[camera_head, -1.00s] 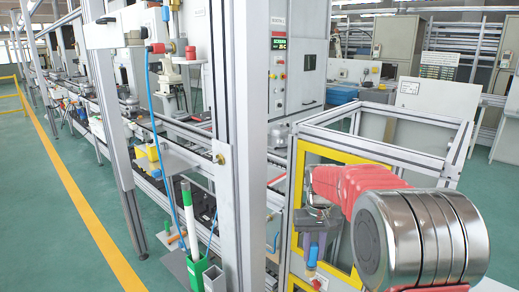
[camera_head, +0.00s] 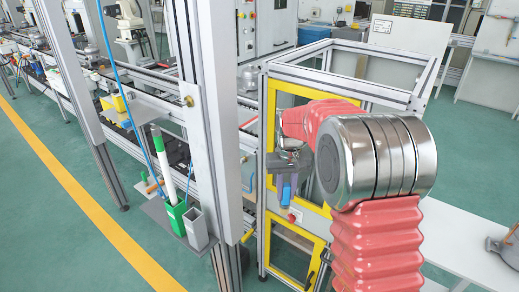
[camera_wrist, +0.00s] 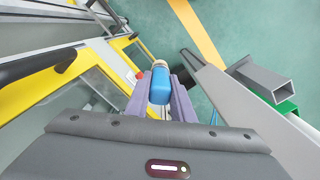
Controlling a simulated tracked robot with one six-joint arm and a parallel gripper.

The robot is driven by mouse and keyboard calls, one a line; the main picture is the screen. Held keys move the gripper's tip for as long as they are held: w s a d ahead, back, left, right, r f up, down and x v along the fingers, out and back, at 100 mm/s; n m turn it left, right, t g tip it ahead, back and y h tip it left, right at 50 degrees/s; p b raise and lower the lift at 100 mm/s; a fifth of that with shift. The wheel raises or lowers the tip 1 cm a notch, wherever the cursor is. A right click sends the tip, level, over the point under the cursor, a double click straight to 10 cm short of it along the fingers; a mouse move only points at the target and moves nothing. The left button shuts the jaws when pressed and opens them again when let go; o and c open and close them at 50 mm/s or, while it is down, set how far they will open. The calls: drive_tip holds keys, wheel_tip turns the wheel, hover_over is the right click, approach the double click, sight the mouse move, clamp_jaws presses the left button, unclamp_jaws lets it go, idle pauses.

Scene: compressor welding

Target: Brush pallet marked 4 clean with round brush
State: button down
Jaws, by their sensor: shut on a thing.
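My gripper (camera_head: 287,182) hangs in front of the yellow-framed cabinet in the head view. It is shut on a blue object (camera_wrist: 160,83) with a pale far end, held between the two purple-grey fingers (camera_wrist: 182,103) in the wrist view. The object points down in the head view. No bristles can be made out, so I cannot tell whether it is the round brush. I cannot make out a pallet marked 4 in either view.
The yellow-framed cabinet (camera_head: 268,130) stands right behind my gripper. An aluminium post (camera_head: 210,100) rises to its left, with a green holder (camera_head: 177,217) and a grey square tube (camera_head: 196,230) beside it. A white table (camera_head: 465,240) lies at right. Green floor is open at far left.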

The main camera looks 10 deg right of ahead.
drive_tip(key=s+f, duration=0.4)
drive_tip(key=f, duration=0.5)
drive_tip(key=s+f, duration=0.4)
drive_tip(key=f, duration=0.5)
drive_tip(key=shift+s+f, duration=0.2)
drive_tip(key=shift+s, duration=0.05)
drive_tip(key=shift+a, duration=0.1)
